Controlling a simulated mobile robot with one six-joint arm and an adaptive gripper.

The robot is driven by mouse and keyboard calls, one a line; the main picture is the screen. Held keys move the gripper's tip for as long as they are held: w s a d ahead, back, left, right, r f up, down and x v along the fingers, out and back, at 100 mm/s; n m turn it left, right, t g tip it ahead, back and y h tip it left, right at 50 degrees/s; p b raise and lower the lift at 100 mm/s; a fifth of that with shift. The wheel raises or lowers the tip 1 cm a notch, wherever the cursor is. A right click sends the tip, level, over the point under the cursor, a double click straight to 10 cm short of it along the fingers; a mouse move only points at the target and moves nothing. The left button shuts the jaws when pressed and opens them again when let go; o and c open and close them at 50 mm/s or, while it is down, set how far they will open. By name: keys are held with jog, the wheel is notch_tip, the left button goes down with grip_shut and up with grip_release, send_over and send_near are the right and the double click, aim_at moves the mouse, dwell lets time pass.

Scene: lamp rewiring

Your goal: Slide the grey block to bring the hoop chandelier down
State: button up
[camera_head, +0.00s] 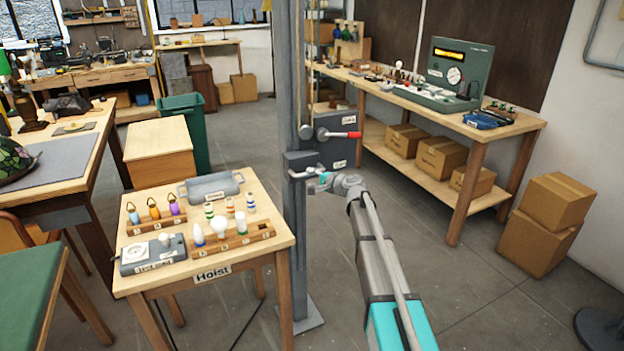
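A small grey block (298,160) sits on the upright grey post (296,235), at about the middle of its visible height. A pale labelled piece (302,173) juts out just below it. My gripper (316,183) reaches in from the lower right, its tip at or very near this piece. I cannot tell whether they touch. The fingers are small and partly merged with the piece, so their opening is unclear. The hoop chandelier is not in view.
A dark grey box with a red-handled lever (345,134) is beside the post. The table labelled Hoist (212,274) stands left, carrying bulbs, a tester and a grey tray. A workbench (520,126) with boxes stands right.

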jog(key=s+d+r+p, duration=0.1)
jog(key=s+d, duration=0.1)
jog(key=s, duration=0.5)
jog(key=s+d+r+p, duration=0.2)
jog(key=s+d, duration=0.1)
jog(key=s, duration=0.4)
jog(key=shift+s+d+r, duration=0.15)
jog(key=shift+s+d, duration=0.1)
dwell(1.8)
dwell(0.4)
jog(key=s+a+f+n+g+h+p, duration=0.1)
jog(key=s+a+f+n+g+h, duration=0.2)
jog(key=s, duration=0.4)
jog(key=s+f+n+g, duration=0.4)
jog(key=s+f, duration=0.2)
jog(key=s+d+f+n+g+h, duration=0.2)
jog(key=s+d+h, duration=0.1)
jog(key=s, duration=0.4)
jog(key=s+d+f+n+g+h+p, duration=0.1)
jog(key=s+d+g+h, duration=0.1)
jog(key=s, duration=0.4)
jog(key=shift+s+d+f+n+g+h, duration=0.4)
jog(key=shift+d+h, duration=0.4)
jog(key=shift+h, duration=0.3)
